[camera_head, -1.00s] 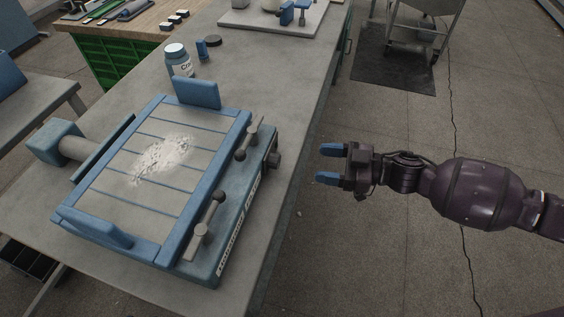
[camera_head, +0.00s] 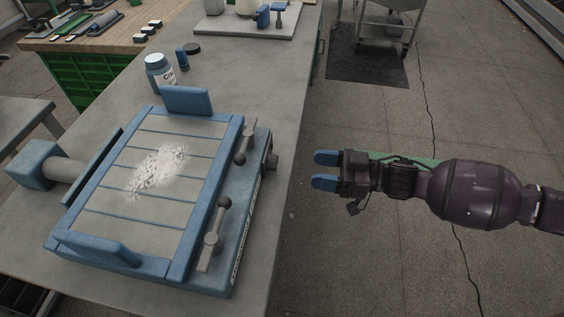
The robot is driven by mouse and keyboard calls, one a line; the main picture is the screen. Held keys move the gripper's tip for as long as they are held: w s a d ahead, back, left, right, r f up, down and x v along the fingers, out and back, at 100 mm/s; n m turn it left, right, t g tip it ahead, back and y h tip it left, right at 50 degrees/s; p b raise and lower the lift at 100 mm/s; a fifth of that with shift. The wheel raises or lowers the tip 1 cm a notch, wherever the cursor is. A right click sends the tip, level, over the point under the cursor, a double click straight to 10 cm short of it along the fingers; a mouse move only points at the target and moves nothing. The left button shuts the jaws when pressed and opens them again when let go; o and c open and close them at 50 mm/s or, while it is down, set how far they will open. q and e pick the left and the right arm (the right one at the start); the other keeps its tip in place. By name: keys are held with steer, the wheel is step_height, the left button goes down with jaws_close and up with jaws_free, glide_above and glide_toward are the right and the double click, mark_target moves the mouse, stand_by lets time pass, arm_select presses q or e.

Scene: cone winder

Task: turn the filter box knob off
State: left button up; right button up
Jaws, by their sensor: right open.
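A blue box-like device (camera_head: 179,282) with a slatted grey top lies on the bench, with white powder on its slats. Two grey lever handles, a far one (camera_head: 246,141) and a near one (camera_head: 215,234), sit along its right side. A small dark knob (camera_head: 271,162) sticks out of its right face near the far end. I cannot tell for certain which of these is the filter box knob. My right gripper (camera_head: 314,172) is open and empty, with blue fingertips pointing left. It hangs over the floor, right of the bench edge and apart from the dark knob. My left gripper is not in view.
The grey bench (camera_head: 250,75) has a labelled jar (camera_head: 158,71), a small blue item (camera_head: 182,60) and a dark lid (camera_head: 192,48) behind the device. A metal cart (camera_head: 385,25) stands on a dark mat (camera_head: 368,65) at the back. The floor right of the bench is mostly clear.

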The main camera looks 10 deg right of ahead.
mark_target(277, 163)
steer(key=x, duration=0.8)
steer(key=shift+f+b, duration=0.1)
steer(key=shift+b, duration=0.3)
steer(key=shift+w+a, duration=0.15)
steer(key=shift+a, duration=0.25)
